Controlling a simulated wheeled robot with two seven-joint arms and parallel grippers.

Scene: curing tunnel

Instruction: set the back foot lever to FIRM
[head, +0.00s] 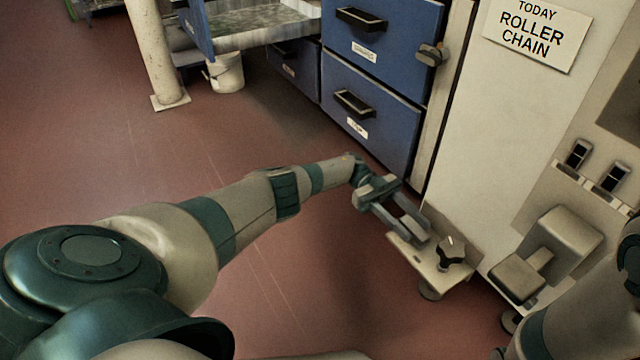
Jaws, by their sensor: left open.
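A dark lever knob (452,251) with a small pale mark on top sits on a beige foot plate (408,254) low at the base of the cream machine. I take it for the back foot lever. No FIRM marking is readable, so I cannot tell its setting. My left gripper (417,234) reaches down from the left with its fingers apart and empty. Its fingertips are over the plate, just left of the knob; I cannot tell whether they touch the plate. My right arm shows at the lower right edge, but its gripper is out of view.
The cream machine panel (478,130) rises behind the plate. A beige block (565,240) with a lower pad juts out right of the knob. Blue drawers (375,115) stand behind my left wrist. A white bucket (227,72) and a post (155,50) stand farther back. Red floor at left is clear.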

